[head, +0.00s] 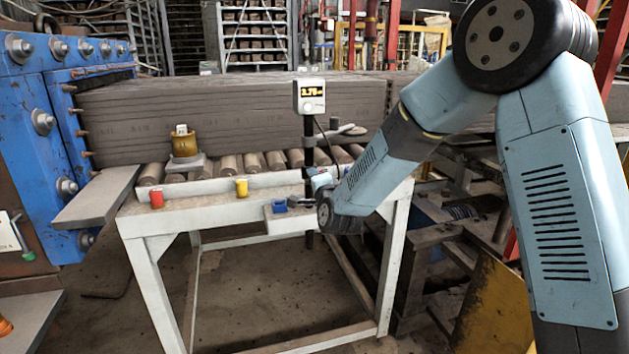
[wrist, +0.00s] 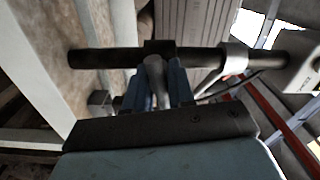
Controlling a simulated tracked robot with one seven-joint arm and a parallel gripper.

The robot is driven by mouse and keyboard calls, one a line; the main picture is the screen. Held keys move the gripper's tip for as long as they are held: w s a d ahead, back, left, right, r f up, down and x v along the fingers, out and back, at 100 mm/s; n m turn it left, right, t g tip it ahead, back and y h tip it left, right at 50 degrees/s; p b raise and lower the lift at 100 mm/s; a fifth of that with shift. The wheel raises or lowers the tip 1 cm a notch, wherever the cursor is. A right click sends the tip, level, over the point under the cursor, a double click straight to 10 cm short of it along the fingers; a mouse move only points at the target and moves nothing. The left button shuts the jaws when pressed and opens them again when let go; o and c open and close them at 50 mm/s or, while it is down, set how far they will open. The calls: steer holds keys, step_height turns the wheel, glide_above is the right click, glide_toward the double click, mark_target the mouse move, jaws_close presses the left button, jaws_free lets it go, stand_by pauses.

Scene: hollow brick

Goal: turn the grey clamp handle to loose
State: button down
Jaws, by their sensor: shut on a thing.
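The grey clamp handle (wrist: 154,72) is a short rounded lever on the black clamp block (wrist: 160,47), which sits around a black post (wrist: 100,58). My gripper (wrist: 156,88) has its blue fingers on both sides of the handle and is shut on it. In the head view my gripper (head: 320,183) is at the post (head: 309,150), just above the white table's front edge. The handle itself is hard to make out there, mostly hidden by my gripper. I cannot tell how tight the clamp is.
A display box (head: 310,97) tops the post. The white table (head: 200,210) carries red (head: 157,199) and yellow (head: 241,187) pieces and a blue piece (head: 279,206). Behind are rollers (head: 250,163) and a long clay column (head: 220,120). A blue machine (head: 40,140) stands left.

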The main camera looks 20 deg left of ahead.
steer(key=shift+w+d+f+m, duration=0.1)
steer(key=shift+d+m, duration=0.05)
steer(key=shift+m, duration=0.8)
steer(key=shift+d+f+m, duration=0.1)
steer(key=shift+m, duration=0.85)
steer(key=c, duration=1.2)
jaws_free()
steer(key=shift+o, duration=1.2)
steer(key=shift+a, duration=0.15)
steer(key=shift+r, duration=0.1)
steer(key=v, duration=1.4)
steer(key=shift+a, duration=0.1)
